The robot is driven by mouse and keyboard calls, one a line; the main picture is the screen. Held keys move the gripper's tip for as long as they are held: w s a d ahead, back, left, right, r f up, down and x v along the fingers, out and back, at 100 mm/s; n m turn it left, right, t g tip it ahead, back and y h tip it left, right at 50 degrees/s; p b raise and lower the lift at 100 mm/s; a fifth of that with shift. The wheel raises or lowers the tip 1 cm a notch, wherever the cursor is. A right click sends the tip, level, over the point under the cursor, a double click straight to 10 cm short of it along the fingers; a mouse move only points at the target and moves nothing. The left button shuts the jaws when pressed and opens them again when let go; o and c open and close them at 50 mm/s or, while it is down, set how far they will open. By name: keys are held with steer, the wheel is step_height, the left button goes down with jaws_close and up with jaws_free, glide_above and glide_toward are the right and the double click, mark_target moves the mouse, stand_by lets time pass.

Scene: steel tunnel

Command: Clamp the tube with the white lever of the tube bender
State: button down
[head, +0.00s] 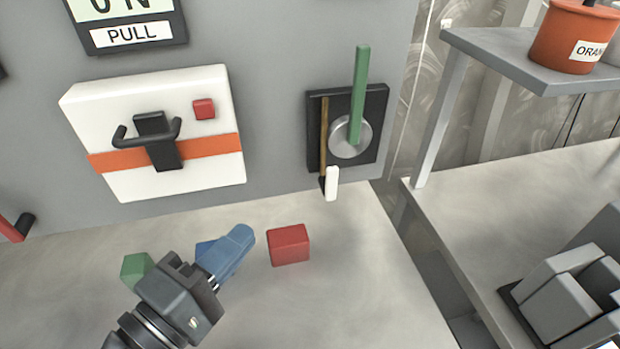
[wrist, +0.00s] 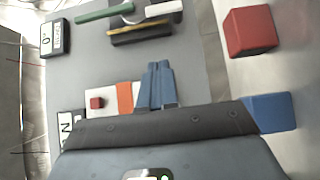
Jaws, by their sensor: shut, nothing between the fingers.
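The tube bender is a black plate (head: 373,125) on the grey wall, with a silver disc (head: 343,142) and a long green lever (head: 359,85) pointing up. A thin brass-coloured tube (head: 323,135) stands upright left of the disc. The short white lever (head: 331,184) hangs below, by the tube's lower end; I cannot tell whether it presses on the tube. In the wrist view the white lever (wrist: 164,8) lies above the tube (wrist: 140,29). My gripper (head: 243,238), with blue fingers, is shut and empty, low and left of the bender and apart from it.
A red block (head: 288,245), a green block (head: 136,268) and a partly hidden blue block (wrist: 270,112) lie on the bench near my gripper. A white box (head: 210,165) with a black handle is on the wall to the left. A grey shelf (head: 500,55) stands right.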

steer(key=b, duration=0.2)
glide_toward(328, 177)
steer(key=w+a, duration=0.2)
steer(key=w, duration=0.3)
steer(key=shift+w+d+f+p, duration=0.1)
steer(key=shift+w+d+p, duration=0.15)
steer(key=shift+d, duration=0.45)
steer(key=shift+w+d+f+p, duration=0.15)
steer(key=shift+w+d, duration=0.1)
steer(key=shift+d, duration=0.45)
steer(key=shift+w+d+f+p, duration=0.1)
steer(key=shift+w+d+p, duration=0.15)
steer(key=shift+d, duration=0.5)
steer(key=shift+r, duration=0.1)
steer(key=shift+w, duration=0.1)
